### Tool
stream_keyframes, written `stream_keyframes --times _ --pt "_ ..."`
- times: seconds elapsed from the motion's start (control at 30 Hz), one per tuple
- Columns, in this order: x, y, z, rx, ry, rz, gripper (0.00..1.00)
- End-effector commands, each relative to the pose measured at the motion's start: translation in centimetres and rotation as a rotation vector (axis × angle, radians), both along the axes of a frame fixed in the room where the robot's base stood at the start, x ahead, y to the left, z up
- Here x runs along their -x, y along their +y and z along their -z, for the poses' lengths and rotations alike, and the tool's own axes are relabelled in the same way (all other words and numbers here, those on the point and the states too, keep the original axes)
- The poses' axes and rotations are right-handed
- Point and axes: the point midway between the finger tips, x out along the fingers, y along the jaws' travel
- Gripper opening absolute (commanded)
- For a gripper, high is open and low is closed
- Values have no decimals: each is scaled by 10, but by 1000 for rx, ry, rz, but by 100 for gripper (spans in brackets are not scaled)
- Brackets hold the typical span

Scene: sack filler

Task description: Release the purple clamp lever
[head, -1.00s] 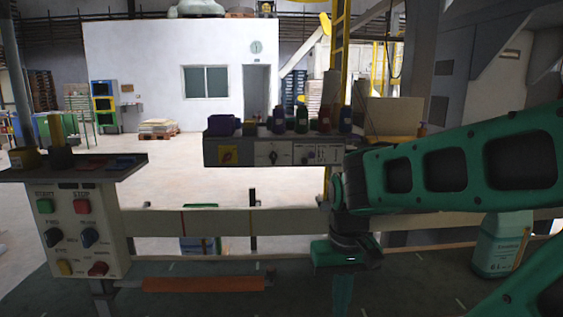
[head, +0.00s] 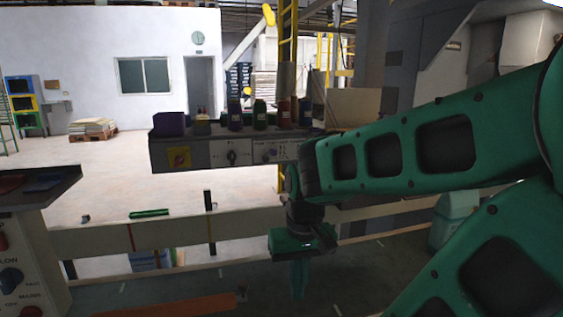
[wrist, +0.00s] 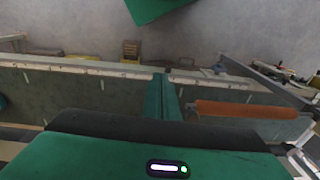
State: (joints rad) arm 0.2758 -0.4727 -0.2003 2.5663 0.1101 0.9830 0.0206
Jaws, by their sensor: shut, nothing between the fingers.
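My gripper (head: 298,282) hangs pointing down in front of the pale rail, right of the middle in the head view. Its green fingers are together and hold nothing. The closed fingers also show in the wrist view (wrist: 162,98), above the dark floor-like surface and near the rail. I cannot make out a purple clamp lever for certain in either view. A purple box (head: 169,124) stands on the left end of the grey control box (head: 205,152). My arm hides part of that box's right side.
An orange bar (head: 165,306) lies low in front, left of my gripper; it also shows in the wrist view (wrist: 245,109). A pale rail (head: 170,232) crosses behind my gripper. A control panel (head: 20,260) stands at far left.

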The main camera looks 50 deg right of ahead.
Motion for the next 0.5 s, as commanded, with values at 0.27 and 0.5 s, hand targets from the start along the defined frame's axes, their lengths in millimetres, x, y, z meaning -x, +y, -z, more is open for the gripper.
stream_keyframes --times 0.27,0.5 --pt "-108 -16 26 -81 -260 128 0" --pt "-202 -38 24 -292 -575 360 0"
